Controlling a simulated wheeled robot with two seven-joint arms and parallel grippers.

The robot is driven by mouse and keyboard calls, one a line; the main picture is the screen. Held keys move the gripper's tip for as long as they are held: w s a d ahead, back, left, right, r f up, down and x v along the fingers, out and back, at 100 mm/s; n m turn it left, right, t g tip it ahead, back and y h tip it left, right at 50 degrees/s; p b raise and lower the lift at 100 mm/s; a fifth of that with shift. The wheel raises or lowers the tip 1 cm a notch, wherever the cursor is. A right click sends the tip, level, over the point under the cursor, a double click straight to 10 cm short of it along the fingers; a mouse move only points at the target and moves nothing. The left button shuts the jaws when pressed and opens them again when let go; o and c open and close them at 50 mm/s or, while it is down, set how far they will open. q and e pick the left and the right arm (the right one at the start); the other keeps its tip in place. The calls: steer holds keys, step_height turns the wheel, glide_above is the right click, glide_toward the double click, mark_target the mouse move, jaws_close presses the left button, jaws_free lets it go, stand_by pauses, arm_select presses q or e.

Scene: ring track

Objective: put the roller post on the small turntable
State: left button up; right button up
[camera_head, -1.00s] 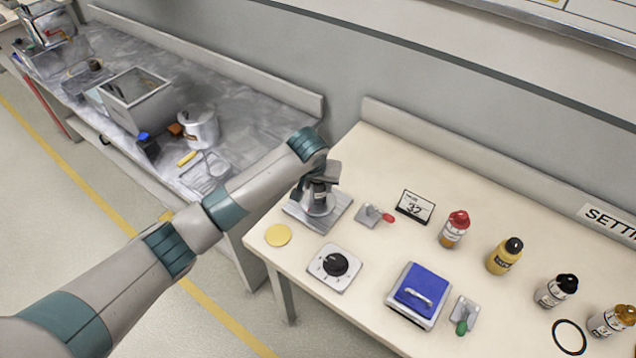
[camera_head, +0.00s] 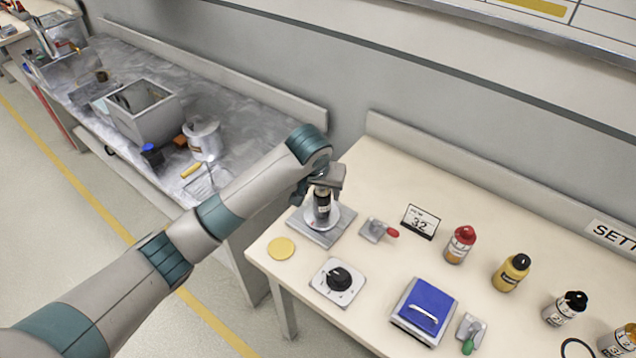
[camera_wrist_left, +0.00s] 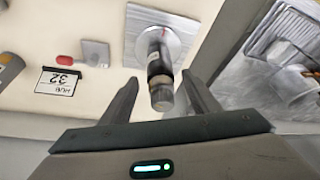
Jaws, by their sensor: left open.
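The roller post (camera_head: 322,206), a dark cylinder with a pale band, stands upright on the round pale disc of the small turntable (camera_head: 345,214), on a grey square plate at the near left corner of the cream table. In the left wrist view the post (camera_wrist_left: 159,65) rises from the disc (camera_wrist_left: 176,43), its top end between the fingers. My left gripper (camera_head: 322,187) is open just above the post. In the left wrist view its fingers (camera_wrist_left: 160,98) lie either side of the post's top, apart from it. My right gripper is not in view.
A yellow disc (camera_head: 281,248), a black-knob dial (camera_head: 338,282) and a blue-topped box (camera_head: 424,308) lie nearer. Several bottles stand farther right. A grey bench (camera_head: 240,105) is at left.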

arm_select(q)
steer(key=b+v, duration=0.1)
steer(key=v, duration=0.5)
steer(key=shift+r, duration=0.3)
steer(key=shift+s, duration=0.15)
steer(key=shift+c, duration=0.7)
stand_by(1.0)
